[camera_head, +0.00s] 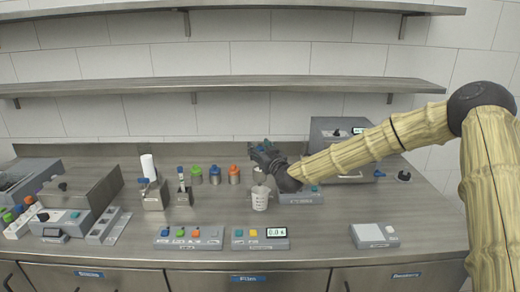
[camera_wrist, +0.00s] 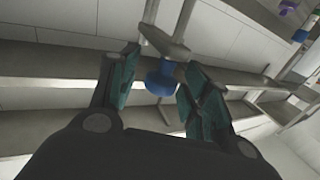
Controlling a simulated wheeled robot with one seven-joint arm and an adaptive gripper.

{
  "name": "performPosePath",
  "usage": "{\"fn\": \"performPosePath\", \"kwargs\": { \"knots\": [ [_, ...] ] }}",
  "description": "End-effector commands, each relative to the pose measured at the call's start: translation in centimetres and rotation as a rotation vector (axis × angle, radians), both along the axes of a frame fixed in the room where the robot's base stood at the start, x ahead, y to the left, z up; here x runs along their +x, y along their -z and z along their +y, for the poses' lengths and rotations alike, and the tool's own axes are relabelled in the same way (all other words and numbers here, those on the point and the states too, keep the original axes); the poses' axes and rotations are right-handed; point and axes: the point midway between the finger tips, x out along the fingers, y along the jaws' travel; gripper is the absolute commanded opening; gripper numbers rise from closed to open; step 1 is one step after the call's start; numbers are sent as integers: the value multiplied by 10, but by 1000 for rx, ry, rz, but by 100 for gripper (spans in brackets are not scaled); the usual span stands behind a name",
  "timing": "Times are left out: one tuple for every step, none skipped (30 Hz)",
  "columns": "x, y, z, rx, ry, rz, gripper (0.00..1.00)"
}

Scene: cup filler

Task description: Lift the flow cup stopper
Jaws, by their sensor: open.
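My gripper (camera_head: 262,152) is above the counter, over a white cup (camera_head: 260,198) with printed marks. In the wrist view my gripper (camera_wrist: 161,62) has its two fingers spread apart. A blue knob (camera_wrist: 160,82), which looks like the flow cup stopper, lies between the fingers, with gaps on both sides. It is joined to a grey bar and post (camera_wrist: 168,42). In the head view a small light cup-like part (camera_head: 259,177) shows just above the white cup. The stopper is mostly hidden there by my gripper.
Green, blue and orange-capped containers (camera_head: 215,175) stand left of the gripper. Button panels (camera_head: 190,238) and a display unit (camera_head: 260,238) lie in front. A grey box (camera_head: 335,130) stands behind my arm. Two wall shelves (camera_head: 230,84) hang above. A flat grey pad (camera_head: 373,236) is at right.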

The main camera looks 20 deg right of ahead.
Motion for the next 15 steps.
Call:
{"fn": "performPosePath", "kwargs": {
  "knots": [
    [0,0,0,0,0,0,48],
    [0,0,0,0,0,0,48],
    [0,0,0,0,0,0,48],
    [0,0,0,0,0,0,48],
    [0,0,0,0,0,0,46],
    [0,0,0,0,0,0,39],
    [0,0,0,0,0,0,33],
    [0,0,0,0,0,0,28],
    [0,0,0,0,0,0,20],
    [0,0,0,0,0,0,15],
    [0,0,0,0,1,0,10],
    [0,0,0,0,1,0,2],
    [0,0,0,0,1,0,0],
    [0,0,-1,0,1,0,0],
    [0,0,-1,0,1,0,0]
  ]
}}
